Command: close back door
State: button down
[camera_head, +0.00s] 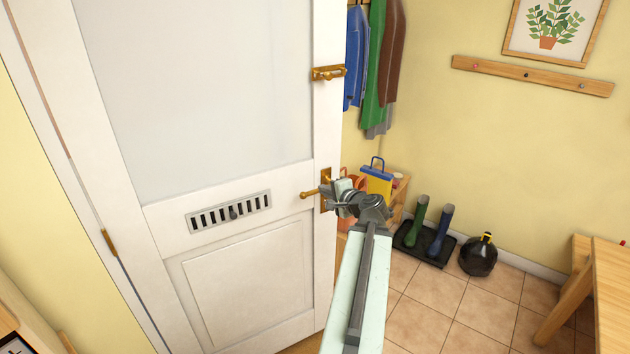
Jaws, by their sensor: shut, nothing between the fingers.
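The white back door (160,225) fills the left half of the view, with a large pale pane, a slotted vent and a lower panel. It is hinged at the left and stands open, its free edge out in front of coats and the wall. A brass lever handle (309,194) sits near that edge, with a brass bolt (328,73) higher up. My gripper (328,189) is shut and empty, at the handle plate by the free edge. It hides part of the plate; I cannot tell whether it touches the door.
Coats (383,55) hang behind the door's edge. A wooden table (608,285) is at right. Tiled floor (425,318) lies clear between.

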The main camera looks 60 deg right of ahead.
aim_at(311, 180)
jog(key=shift+m+h, duration=0.3)
jog(key=b+x, duration=0.1)
jog(key=x, duration=0.3)
jog(key=d+b+x, duration=0.1)
jog(key=b+x, duration=0.1)
jog(key=x, duration=0.3)
jog(key=shift+s+r, duration=0.1)
jog(key=shift+s, duration=0.05)
jog(key=shift+d, duration=0.1)
